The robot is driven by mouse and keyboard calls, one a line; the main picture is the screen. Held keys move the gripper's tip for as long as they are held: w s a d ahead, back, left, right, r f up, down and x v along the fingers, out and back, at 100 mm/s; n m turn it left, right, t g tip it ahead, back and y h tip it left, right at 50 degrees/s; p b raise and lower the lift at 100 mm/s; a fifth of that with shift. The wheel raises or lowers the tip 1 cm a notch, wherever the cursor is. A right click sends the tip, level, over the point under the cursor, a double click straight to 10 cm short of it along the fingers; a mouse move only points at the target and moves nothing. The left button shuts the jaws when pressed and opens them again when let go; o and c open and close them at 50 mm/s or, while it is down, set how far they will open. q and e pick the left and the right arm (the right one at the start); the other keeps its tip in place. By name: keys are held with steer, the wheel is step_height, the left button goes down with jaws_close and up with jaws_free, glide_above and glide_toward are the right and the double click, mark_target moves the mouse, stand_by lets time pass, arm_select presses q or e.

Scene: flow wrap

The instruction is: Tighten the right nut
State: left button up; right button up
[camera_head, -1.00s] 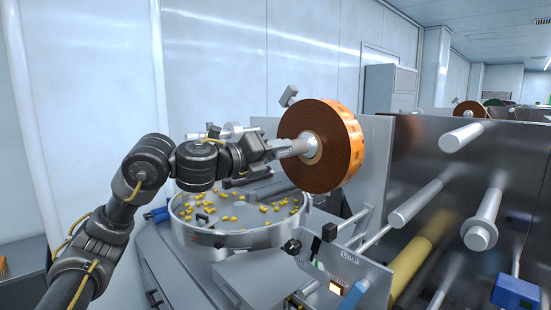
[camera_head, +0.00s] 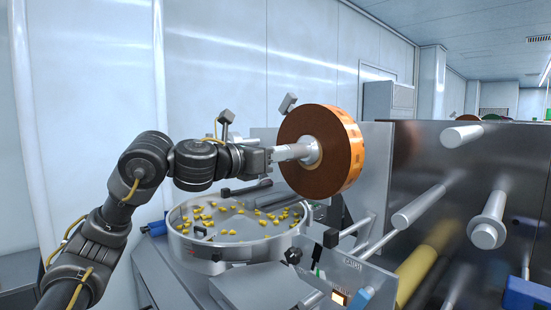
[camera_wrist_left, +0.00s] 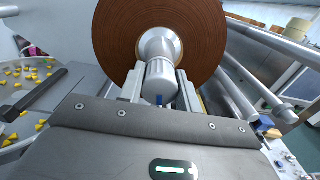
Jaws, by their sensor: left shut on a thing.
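A brown film roll (camera_head: 312,180) with an orange rim sits on a shaft in the middle of the head view. A silver nut (camera_head: 300,152) with a flared collar projects from its hub toward my arm. My left gripper (camera_head: 280,154) is shut on this nut, in line with the roll's axis. In the left wrist view the two fingers lie on either side of the ribbed silver nut (camera_wrist_left: 160,78), and its collar meets the roll face (camera_wrist_left: 205,50). My right gripper is not in view.
A round metal bowl (camera_head: 185,246) with several yellow pieces stands below the arm. A control panel (camera_head: 352,271) is below the roll. To the right, a dark machine panel (camera_head: 455,160) carries bare rollers (camera_head: 420,206) and a shaft with a collar (camera_head: 487,233).

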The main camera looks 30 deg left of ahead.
arm_select(q)
steer(key=shift+f+m, duration=0.15)
steer(key=shift+m, duration=0.25)
steer(key=o, duration=1)
steer(key=shift+c, duration=0.2)
steer(key=shift+s, duration=0.1)
steer(key=shift+s+a+b, duration=0.15)
steer(key=shift+s+b, duration=0.2)
steer(key=shift+s, duration=0.05)
steer(key=b+v, duration=0.3)
steer(key=v, duration=0.6)
steer(key=shift+s+a, duration=0.2)
steer(key=shift+s, duration=0.15)
